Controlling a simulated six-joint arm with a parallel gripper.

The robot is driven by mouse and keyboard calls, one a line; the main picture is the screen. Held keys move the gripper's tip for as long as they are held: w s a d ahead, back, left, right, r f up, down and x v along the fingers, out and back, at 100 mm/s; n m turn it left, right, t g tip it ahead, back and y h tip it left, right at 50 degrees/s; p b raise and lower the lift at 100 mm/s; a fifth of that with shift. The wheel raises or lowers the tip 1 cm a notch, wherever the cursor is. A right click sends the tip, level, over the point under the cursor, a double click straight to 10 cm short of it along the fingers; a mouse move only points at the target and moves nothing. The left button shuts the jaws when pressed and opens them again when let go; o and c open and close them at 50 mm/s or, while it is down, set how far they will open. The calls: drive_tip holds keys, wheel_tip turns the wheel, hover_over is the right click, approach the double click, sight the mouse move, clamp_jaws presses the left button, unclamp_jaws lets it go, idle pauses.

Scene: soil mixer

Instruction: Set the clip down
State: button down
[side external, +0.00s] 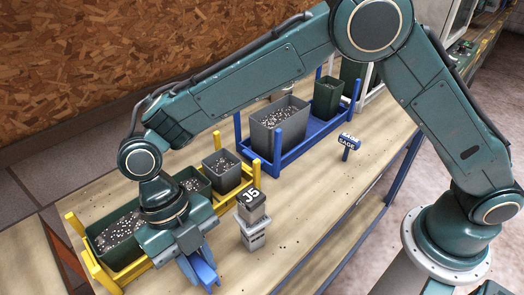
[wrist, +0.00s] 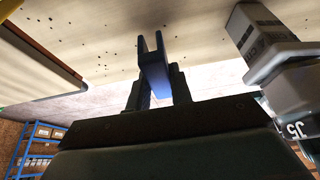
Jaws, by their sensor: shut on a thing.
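The blue clip (side external: 204,272) is held at the end of my gripper (side external: 197,262), above the front part of the wooden table. In the wrist view the clip (wrist: 154,66) is a dark blue forked piece with two prongs, standing between the fingers of my gripper (wrist: 156,88). The fingers are shut on it. In the side view, part of the clip is hidden by the gripper. I cannot tell how far it is above the table.
Soil-filled pots sit in a yellow rack (side external: 102,275) at left and a blue rack (side external: 310,138) behind. A small blue sign (side external: 348,142) stands farther back. Table (side external: 310,225) right of the block is clear.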

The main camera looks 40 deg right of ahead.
sight(192, 256)
drive_tip(key=shift+f, duration=0.1)
drive_tip(key=shift+f, duration=1.9)
drive_tip(key=shift+f, duration=0.15)
drive_tip(key=c, duration=1.3)
unclamp_jaws()
drive_tip(key=shift+o, duration=0.2)
drive_tip(key=shift+v, duration=3.95)
drive_tip(key=shift+s, duration=0.1)
